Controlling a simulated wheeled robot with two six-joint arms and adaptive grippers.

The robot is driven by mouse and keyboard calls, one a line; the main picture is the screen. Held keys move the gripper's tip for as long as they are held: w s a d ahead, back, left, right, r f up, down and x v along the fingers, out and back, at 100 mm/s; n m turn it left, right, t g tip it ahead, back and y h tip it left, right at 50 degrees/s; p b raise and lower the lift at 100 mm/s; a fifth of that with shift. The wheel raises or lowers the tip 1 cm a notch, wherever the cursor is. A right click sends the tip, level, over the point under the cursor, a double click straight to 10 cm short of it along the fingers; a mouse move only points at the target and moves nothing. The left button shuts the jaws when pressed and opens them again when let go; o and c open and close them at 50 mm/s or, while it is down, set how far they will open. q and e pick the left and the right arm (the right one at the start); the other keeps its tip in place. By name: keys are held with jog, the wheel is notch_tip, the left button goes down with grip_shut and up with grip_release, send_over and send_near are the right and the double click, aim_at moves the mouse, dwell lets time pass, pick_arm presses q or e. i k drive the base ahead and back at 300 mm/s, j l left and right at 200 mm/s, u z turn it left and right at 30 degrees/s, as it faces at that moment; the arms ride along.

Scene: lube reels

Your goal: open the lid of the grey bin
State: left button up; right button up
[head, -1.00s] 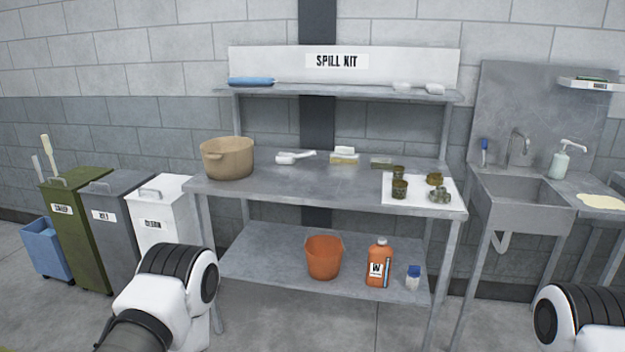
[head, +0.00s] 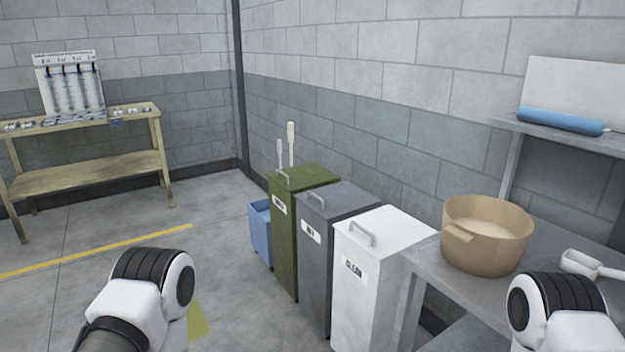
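The grey bin (head: 312,262) stands in the middle of a row of three bins in the head view. Its lid (head: 338,199) is shut and has a bar handle (head: 311,197) on top. A white label is on its front. The green bin (head: 285,245) is to its left and the white bin (head: 362,290) to its right, both with lids shut. My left arm shows at the bottom left and my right arm at the bottom right. Both arms are apart from the bins. Neither gripper's fingers are in the picture.
A metal workbench (head: 450,287) with a tan tub (head: 487,235) is at the right. A wooden table (head: 85,179) is at the far left.

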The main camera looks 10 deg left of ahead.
aim_at(335, 201)
jog(key=i+j+u, duration=0.2)
jog(key=i, duration=0.4)
jog(key=i+j+u, duration=0.1)
jog(key=i+u, duration=0.15)
jog(key=i, duration=0.4)
